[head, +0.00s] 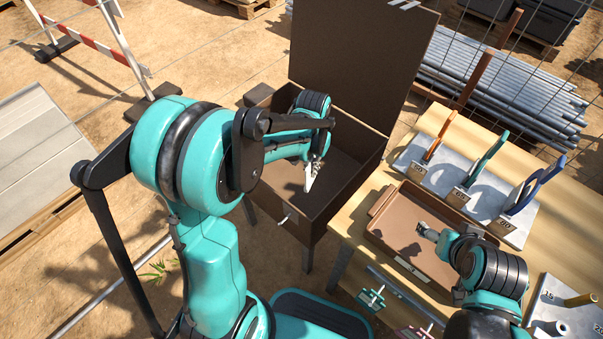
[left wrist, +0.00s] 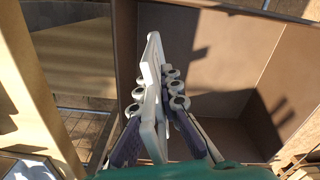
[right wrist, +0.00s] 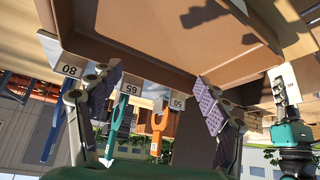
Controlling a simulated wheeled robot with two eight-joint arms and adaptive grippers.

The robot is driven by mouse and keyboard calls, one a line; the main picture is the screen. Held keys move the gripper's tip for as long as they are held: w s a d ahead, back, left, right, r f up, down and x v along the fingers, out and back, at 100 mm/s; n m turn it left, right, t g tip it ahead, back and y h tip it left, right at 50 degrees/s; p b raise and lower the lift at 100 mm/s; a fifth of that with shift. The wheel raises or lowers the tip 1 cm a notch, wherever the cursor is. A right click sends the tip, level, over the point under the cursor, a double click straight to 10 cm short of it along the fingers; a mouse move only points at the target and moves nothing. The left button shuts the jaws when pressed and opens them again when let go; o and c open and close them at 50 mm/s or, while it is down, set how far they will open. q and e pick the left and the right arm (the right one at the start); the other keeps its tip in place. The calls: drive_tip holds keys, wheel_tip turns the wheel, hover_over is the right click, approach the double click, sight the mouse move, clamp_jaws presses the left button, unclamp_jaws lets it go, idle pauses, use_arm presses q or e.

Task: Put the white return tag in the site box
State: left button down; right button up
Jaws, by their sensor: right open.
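The site box (head: 350,205) is dark brown and stands at the centre of the head view with its lid (head: 355,55) up. My left gripper (head: 312,166) points down into the box opening. It is shut on the white return tag (head: 311,180), a pale narrow strip that also shows between the fingers in the left wrist view (left wrist: 153,75). Whether the tag touches the box floor I cannot tell. My right gripper (head: 424,231) is open and empty over the brown tray (head: 378,235); its spread fingers (right wrist: 155,105) show in the right wrist view.
The wooden table (head: 345,222) stands right of the box. On it, a grey rack (head: 410,153) holds orange, teal and blue tools with number labels. A plate with pegs (head: 560,310) sits at the near right. Pipes (head: 500,80) lie behind.

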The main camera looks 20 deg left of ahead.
drive_tip(key=shift+w+d+f+b, duration=0.1)
drive_tip(key=shift+w+f+b, duration=0.1)
drive_tip(key=shift+f, duration=0.3)
drive_tip(key=shift+w+f+b, duration=0.15)
drive_tip(key=shift+f+b, duration=0.05)
drive_tip(key=shift+f, duration=0.3)
use_arm(q)
drive_tip(key=w+d+f+m+p, duration=0.15)
drive_tip(key=w+f+m, duration=0.25)
drive_tip(key=w+f, duration=0.9)
use_arm(e)
wheel_tip(320, 180, down, 2)
drive_tip(key=b, duration=0.3)
drive_tip(key=shift+b, duration=0.3)
use_arm(q)
drive_tip(key=a+f, duration=0.4)
drive_tip(key=a+f+b, duration=0.1)
drive_tip(key=a+f, duration=0.2)
drive_tip(key=f, duration=0.1)
drive_tip(key=s+a+f+b, duration=0.1)
drive_tip(key=a+f, duration=0.3)
drive_tip(key=f, duration=0.1)
drive_tip(key=shift+a+f, duration=0.1)
drive_tip(key=shift+a, duration=0.25)
use_arm(e)
wheel_tip(320, 180, down, 2)
drive_tip(key=shift+f, duration=0.15)
use_arm(q)
drive_tip(key=c, duration=1.7)
unclamp_jaws()
